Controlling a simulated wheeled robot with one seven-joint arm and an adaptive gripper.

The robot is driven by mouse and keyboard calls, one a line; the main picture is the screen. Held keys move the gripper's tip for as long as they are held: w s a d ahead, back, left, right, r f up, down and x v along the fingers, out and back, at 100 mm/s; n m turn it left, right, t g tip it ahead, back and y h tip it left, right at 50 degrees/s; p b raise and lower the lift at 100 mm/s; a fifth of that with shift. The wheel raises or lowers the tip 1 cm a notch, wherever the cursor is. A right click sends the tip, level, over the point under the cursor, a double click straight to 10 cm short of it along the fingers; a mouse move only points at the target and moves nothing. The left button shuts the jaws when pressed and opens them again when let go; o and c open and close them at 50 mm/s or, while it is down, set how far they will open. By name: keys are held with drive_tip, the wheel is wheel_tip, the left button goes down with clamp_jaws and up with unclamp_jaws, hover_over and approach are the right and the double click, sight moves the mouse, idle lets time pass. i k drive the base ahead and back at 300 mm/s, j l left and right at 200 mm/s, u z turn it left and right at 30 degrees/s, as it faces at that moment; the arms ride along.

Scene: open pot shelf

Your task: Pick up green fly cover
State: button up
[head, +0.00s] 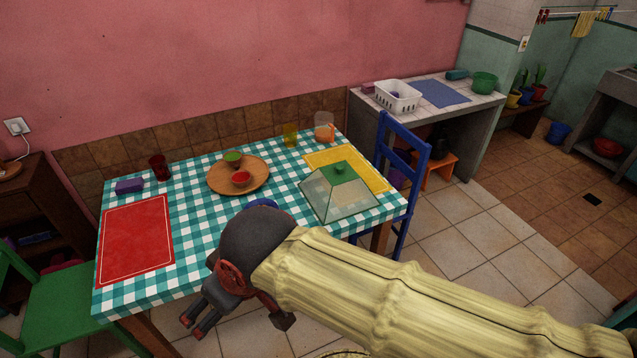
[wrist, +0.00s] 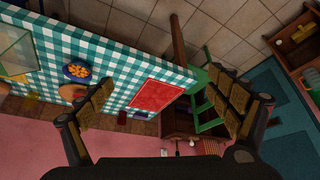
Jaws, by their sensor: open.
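The green fly cover (head: 340,190) stands on the checkered table, near its right end, partly over a yellow placemat. It is a see-through pyramid with a green top and knob. In the wrist view part of the cover (wrist: 15,50) shows at the left edge. My gripper (head: 195,328) is open and empty, in front of the table and to the left of the cover, apart from it. In the wrist view its two fingers (wrist: 155,115) are spread wide with nothing between them.
The checkered table (head: 195,225) also bears a red placemat (head: 137,238), a wooden plate (head: 220,188) with two small bowls, a purple block (head: 130,186) and several glasses. A blue chair (head: 402,165) stands at its right end, a green chair (head: 75,312) at its left.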

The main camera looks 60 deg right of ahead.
sight(336, 192)
drive_tip(key=z, duration=1.85)
